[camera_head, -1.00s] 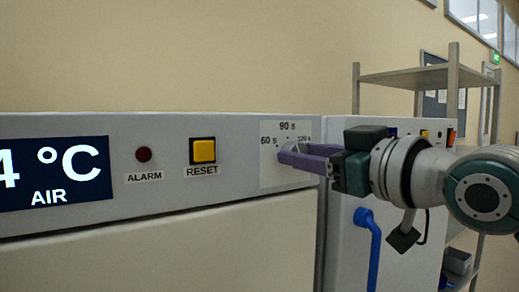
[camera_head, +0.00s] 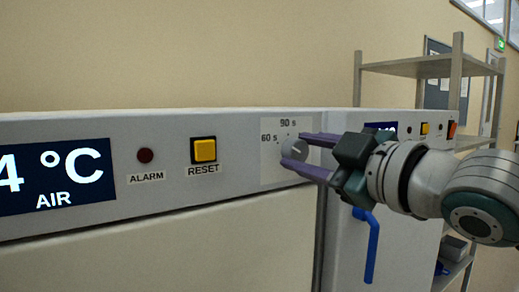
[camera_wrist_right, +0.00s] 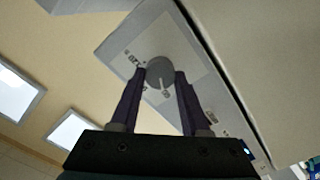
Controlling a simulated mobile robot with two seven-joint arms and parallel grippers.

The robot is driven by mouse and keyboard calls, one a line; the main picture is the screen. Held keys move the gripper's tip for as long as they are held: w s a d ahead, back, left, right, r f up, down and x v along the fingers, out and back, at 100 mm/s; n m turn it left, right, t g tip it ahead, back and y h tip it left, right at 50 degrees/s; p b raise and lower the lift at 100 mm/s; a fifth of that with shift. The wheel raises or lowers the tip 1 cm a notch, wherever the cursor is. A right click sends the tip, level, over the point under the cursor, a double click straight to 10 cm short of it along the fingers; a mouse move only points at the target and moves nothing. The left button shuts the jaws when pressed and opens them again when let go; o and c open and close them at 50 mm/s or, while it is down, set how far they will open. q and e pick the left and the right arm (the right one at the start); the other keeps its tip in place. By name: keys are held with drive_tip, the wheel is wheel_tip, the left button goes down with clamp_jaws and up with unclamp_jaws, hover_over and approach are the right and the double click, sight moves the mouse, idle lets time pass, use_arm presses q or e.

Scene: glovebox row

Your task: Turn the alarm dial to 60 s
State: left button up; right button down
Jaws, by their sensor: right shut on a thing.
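The alarm dial (camera_head: 294,149) is a round grey knob on a pale plate at the right end of the white panel. The 60 s label (camera_head: 269,138) is at its upper left and the 90 s label (camera_head: 288,122) above it. A finger hides the 120 s label in the head view. The dial's light mark seems to slant to the upper right. My right gripper (camera_head: 292,151) is shut on the dial, one purple finger above and one below. In the right wrist view, the dial (camera_wrist_right: 160,70) sits between the fingertips. My left gripper is not in view.
Left of the dial are the yellow RESET button (camera_head: 204,150), the dark red ALARM lamp (camera_head: 145,155) and the temperature display (camera_head: 55,177). A blue handle (camera_head: 372,248) hangs on the neighbouring unit below my right arm. A shelf rack (camera_head: 458,80) stands behind at the right.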

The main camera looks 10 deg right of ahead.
idle(0.4)
drive_tip(key=shift+c, duration=1.9)
unclamp_jaws()
drive_tip(key=b+v, duration=0.2)
drive_tip(key=v, duration=0.8)
